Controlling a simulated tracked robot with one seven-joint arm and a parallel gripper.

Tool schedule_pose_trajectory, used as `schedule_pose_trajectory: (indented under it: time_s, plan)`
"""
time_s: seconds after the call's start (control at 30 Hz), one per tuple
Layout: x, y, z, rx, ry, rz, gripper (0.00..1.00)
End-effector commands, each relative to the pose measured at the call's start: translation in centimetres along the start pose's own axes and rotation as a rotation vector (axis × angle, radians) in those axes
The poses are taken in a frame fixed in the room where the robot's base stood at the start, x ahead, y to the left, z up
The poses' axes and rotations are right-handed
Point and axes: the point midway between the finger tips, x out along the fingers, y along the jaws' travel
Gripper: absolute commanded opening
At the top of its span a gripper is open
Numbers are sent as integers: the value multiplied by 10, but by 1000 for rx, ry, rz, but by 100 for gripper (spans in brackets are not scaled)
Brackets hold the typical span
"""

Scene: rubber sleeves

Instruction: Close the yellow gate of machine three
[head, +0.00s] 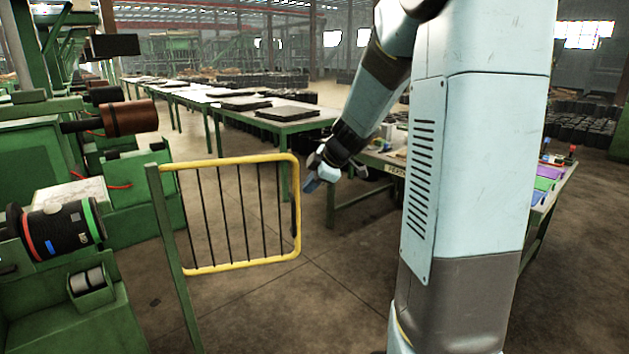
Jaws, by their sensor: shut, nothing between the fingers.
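The yellow gate (237,267) is in the middle left of the head view. It has a yellow tube frame with dark vertical bars and hangs from a green post (172,258) at its left side. It stands out to the right of the post, over open floor. My gripper (311,186) is just to the right of the gate's free upper right edge. It is shut and empty, and a small gap seems to show between it and the frame. I cannot tell their difference in depth.
Green machines (70,270) with dark and brown rollers line the left. A long row of green tables (283,120) with black sheets runs behind the gate. A workbench (375,185) stands right behind my arm. Bare concrete floor (290,310) lies around the gate.

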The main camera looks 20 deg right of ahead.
Motion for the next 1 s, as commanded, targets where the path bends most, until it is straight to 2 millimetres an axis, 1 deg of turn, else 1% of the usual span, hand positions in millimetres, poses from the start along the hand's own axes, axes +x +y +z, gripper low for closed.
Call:
schedule_pose_trajectory:
  time_s: [0.03, 0.2, 0.4, 0.53, 0.83, 1.0]
  plan:
    - [10, -1, 0, 0, 1, -5, 0]
    - [34, -1, 0, 0, 0, -4, 0]
    - [50, -1, 0, 0, 0, -2, 0]
    - [54, 0, 0, 0, 0, -1, 0]
    - [55, -1, -2, 1, -1, 0, 0]
    - [57, 2, -2, -9, 5, -6, 0]
